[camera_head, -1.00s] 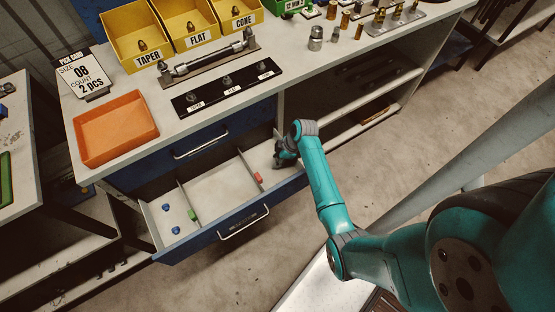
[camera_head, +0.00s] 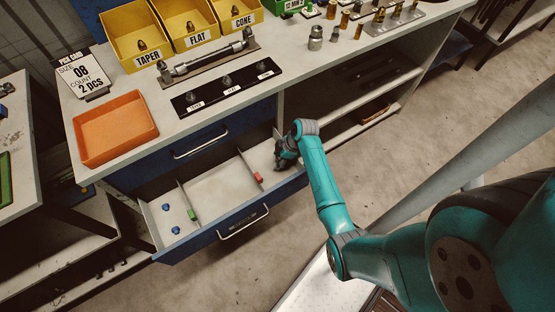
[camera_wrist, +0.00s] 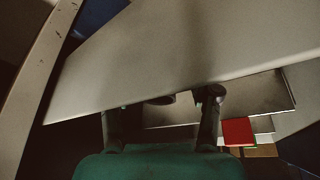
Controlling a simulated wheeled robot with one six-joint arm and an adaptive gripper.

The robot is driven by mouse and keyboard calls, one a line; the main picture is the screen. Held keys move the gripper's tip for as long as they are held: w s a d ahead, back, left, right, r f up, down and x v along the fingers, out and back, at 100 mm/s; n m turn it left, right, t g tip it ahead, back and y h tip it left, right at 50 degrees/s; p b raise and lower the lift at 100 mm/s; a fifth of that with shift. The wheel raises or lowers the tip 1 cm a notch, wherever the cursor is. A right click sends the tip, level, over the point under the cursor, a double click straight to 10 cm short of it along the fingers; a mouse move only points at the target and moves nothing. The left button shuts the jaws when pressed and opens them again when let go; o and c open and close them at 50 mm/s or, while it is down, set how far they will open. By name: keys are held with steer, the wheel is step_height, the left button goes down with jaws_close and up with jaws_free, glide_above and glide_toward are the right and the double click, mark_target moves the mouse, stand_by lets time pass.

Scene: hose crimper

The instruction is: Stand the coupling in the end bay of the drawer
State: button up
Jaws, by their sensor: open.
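The drawer (camera_head: 218,228) stands open below the bench, split into bays by thin dividers. My gripper (camera_head: 283,163) is low at the right end bay (camera_head: 259,160), with its fingers down toward the bay. In the wrist view my gripper (camera_wrist: 160,106) has its two fingers apart. A dark rounded piece (camera_wrist: 162,99) shows between the fingers, partly cut off by a pale panel edge. It may be the coupling, but I cannot tell, nor whether it stands upright. In the head view I cannot make out a coupling at the gripper.
The left bay holds two blue pieces (camera_head: 166,207), with a green tag (camera_head: 193,215) on its divider. A red tag (camera_head: 257,177) marks the right divider; it also shows in the wrist view (camera_wrist: 237,132). The middle bay (camera_head: 222,190) is empty. An orange tray (camera_head: 115,131) sits above.

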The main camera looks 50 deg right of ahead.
steer(key=v, duration=1.1)
steer(key=shift+r, duration=0.2)
